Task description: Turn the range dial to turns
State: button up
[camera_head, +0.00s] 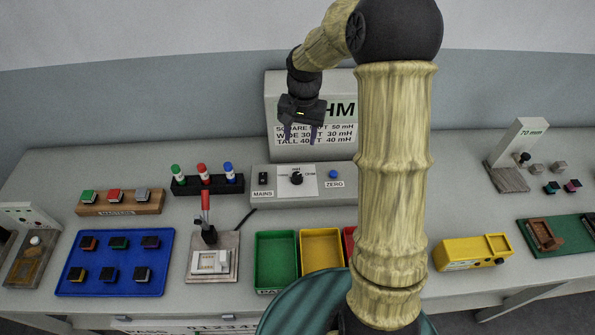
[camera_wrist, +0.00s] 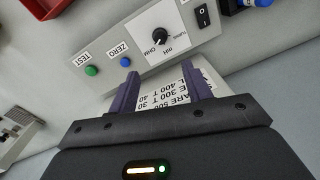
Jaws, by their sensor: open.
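The range dial (camera_head: 296,179) is a black round knob on a white plate in the middle of the grey meter panel. In the wrist view the dial (camera_wrist: 160,38) shows upside down, with labels around it that include OHM and mH. A light mark shows on the knob, but I cannot tell for sure which label it points at. My gripper (camera_head: 300,138) is open and empty, above and behind the panel in the head view, in front of the meter's sign. In the wrist view my gripper (camera_wrist: 162,82) has both fingers apart, with the dial beyond the fingertips, not touched.
On the panel are a black MAINS switch (camera_head: 263,178), a blue ZERO button (camera_head: 333,174) and a green TEST button (camera_wrist: 91,71). A rack of coloured plungers (camera_head: 207,184) stands to the left. Green (camera_head: 276,262) and yellow (camera_head: 321,250) trays lie in front. My arm hides the panel's right end.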

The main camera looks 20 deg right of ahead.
aim_at(297, 175)
jog(key=f+p, duration=0.1)
jog(key=f, duration=0.9)
jog(key=f+p, duration=0.1)
jog(key=f, duration=0.5)
jog(key=shift+w+a+p, duration=0.15)
jog(key=shift+a+p, duration=0.15)
jog(key=shift+a, duration=0.05)
jog(key=c, duration=1)
